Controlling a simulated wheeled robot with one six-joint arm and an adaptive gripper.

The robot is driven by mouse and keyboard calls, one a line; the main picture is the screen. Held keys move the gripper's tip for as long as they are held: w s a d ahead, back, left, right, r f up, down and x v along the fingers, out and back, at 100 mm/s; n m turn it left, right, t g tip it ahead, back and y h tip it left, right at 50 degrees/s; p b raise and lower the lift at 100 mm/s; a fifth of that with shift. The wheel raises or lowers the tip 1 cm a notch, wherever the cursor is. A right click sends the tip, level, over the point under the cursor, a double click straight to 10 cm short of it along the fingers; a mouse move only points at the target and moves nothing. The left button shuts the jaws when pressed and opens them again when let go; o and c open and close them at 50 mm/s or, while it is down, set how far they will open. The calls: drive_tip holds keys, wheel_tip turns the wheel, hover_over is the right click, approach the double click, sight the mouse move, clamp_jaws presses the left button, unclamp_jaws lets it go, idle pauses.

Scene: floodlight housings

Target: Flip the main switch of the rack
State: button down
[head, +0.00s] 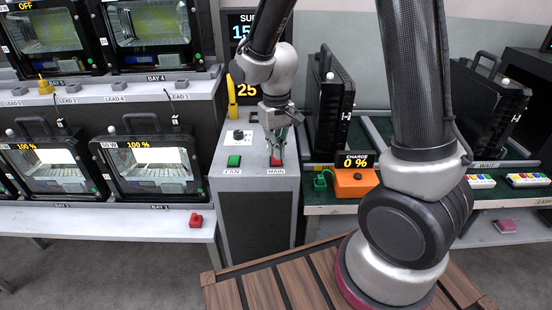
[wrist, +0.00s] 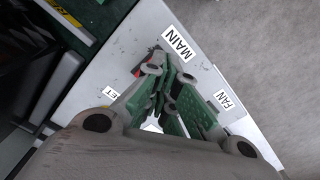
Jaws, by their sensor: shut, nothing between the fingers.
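The main switch (head: 276,161) is a red rocker on the grey cabinet top, just behind the label MAIN (head: 276,171). My gripper (head: 275,150) points down right over it, with the fingers shut and empty. In the wrist view the closed fingertips (wrist: 172,75) are beside the MAIN label (wrist: 178,43). Only a red sliver of the switch (wrist: 138,69) shows there, the rest hidden by the fingers. I cannot tell whether the fingertips touch it or which way it is tipped.
A green switch (head: 233,161) labelled FAN sits left of the main switch, with a black knob (head: 238,135) behind it. An orange charger (head: 354,182) reading 0 % stands to the right. Lit floodlight housings (head: 150,167) stand on the left bench, with a red plug (head: 196,220) at its edge.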

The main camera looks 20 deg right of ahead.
sight(276, 162)
drive_tip(key=shift+r, duration=2.3)
